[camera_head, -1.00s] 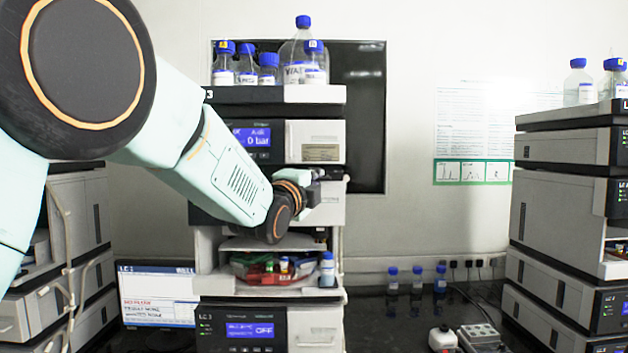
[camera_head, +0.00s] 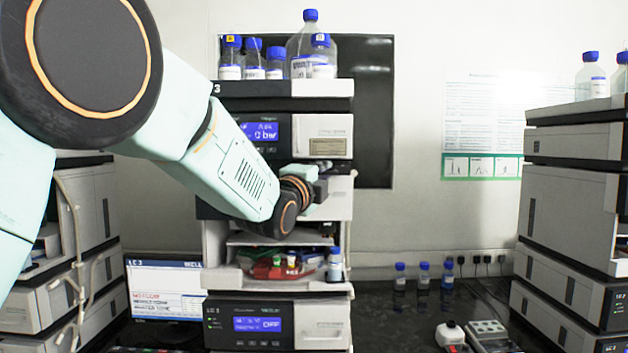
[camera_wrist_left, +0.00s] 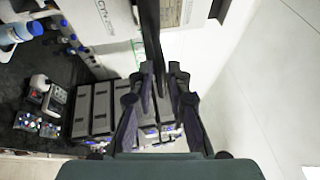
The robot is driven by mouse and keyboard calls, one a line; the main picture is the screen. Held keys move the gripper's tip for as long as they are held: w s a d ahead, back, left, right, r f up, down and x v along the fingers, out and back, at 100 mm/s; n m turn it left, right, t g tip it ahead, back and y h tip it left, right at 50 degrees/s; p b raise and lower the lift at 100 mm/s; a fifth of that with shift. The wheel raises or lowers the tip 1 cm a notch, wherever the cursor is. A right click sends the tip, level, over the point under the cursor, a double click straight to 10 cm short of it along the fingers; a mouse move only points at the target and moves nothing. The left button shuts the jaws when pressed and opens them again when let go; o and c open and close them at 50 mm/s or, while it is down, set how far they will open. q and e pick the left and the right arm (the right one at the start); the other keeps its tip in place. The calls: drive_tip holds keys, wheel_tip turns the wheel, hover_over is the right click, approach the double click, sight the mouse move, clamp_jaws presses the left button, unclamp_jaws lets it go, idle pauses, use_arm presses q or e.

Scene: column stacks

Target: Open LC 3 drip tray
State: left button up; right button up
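The LC 3 stack (camera_head: 325,90) stands in the middle of the head view, with a pump display reading about 0 bar. The drip tray cannot be clearly told apart. My left arm crosses in front of the stack, and my left gripper (camera_head: 318,190) is at the white-fronted module (camera_head: 338,205) below the pump module (camera_head: 322,140). The arm hides much of that module. In the left wrist view, the dark fingers of my left gripper (camera_wrist_left: 162,78) are near each other, with a long dark bar (camera_wrist_left: 149,25) running up between or behind them. Contact is unclear. My right gripper is not in view.
Bottles with blue caps (camera_head: 311,50) stand on top of LC 3. An open bay below the arm holds a red tray and small bottles (camera_head: 283,265). A monitor (camera_head: 165,290) is at left, another stack (camera_head: 570,200) at right. Small bottles (camera_head: 424,276) stand on the dark bench.

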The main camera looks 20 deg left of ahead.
use_arm(q)
drive_tip(key=s+a+f, duration=0.1)
drive_tip(key=s, duration=1)
drive_tip(key=shift+s+f, duration=0.2)
drive_tip(key=shift+f, duration=0.15)
drive_tip(key=shift+w+a, duration=0.1)
